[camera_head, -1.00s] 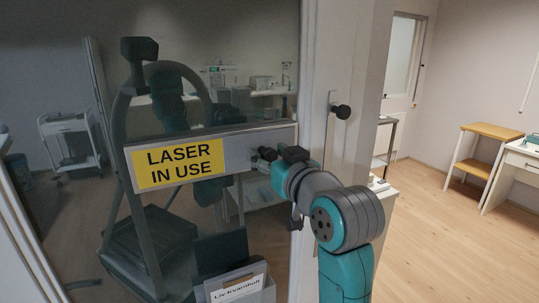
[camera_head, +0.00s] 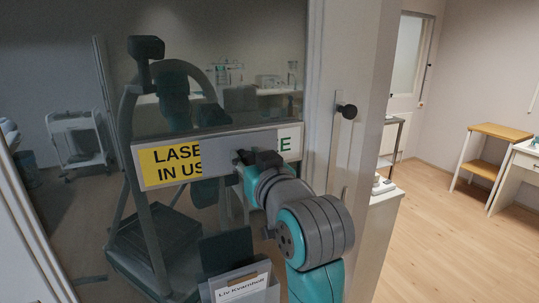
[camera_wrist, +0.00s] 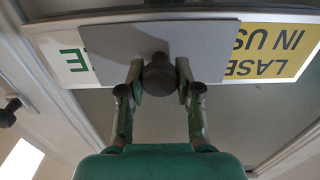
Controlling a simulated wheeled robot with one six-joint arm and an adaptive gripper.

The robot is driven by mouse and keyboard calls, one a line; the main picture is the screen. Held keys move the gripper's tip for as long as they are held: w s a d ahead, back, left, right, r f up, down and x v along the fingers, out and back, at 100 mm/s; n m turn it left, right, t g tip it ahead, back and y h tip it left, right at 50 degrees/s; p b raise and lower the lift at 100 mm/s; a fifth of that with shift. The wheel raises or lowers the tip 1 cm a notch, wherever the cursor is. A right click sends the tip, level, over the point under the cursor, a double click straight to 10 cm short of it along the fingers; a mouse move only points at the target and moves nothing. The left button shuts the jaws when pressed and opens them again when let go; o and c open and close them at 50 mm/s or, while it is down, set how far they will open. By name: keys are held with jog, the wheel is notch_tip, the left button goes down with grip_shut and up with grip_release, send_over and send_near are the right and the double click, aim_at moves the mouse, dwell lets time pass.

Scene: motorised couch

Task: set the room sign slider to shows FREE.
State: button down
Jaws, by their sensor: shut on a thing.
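The room sign (camera_head: 154,179) is a long plate on the glass. A grey slider (camera_head: 217,152) covers its middle. To its left, part of the yellow "LASER IN USE" panel (camera_head: 165,166) shows; to its right, a white panel with a green "E" (camera_head: 286,144) shows. My gripper (camera_head: 247,160) is at the slider's right part. The wrist view is upside down: my gripper (camera_wrist: 159,84) is shut on the slider's dark round knob (camera_wrist: 158,74), one finger on each side. The grey slider (camera_wrist: 205,48) lies behind the knob, between the green letter and the yellow panel.
A white door frame with a dark knob (camera_head: 347,110) stands right of the sign. A holder with a name card (camera_head: 243,287) hangs below the sign. Reflections show in the dark glass. Open wooden floor and a small table (camera_head: 500,132) lie at the right.

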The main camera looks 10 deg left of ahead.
jog(key=s+a, duration=0.2)
jog(key=a, duration=0.1)
jog(key=s+a, duration=0.2)
jog(key=a, duration=0.1)
jog(key=s+a, duration=0.2)
jog(key=a, duration=0.1)
jog(key=shift+s+a, duration=0.1)
jog(key=shift+s, duration=0.05)
jog(key=c, duration=0.8)
grip_release()
jog(key=shift+a, duration=0.15)
jog(key=v, duration=1.2)
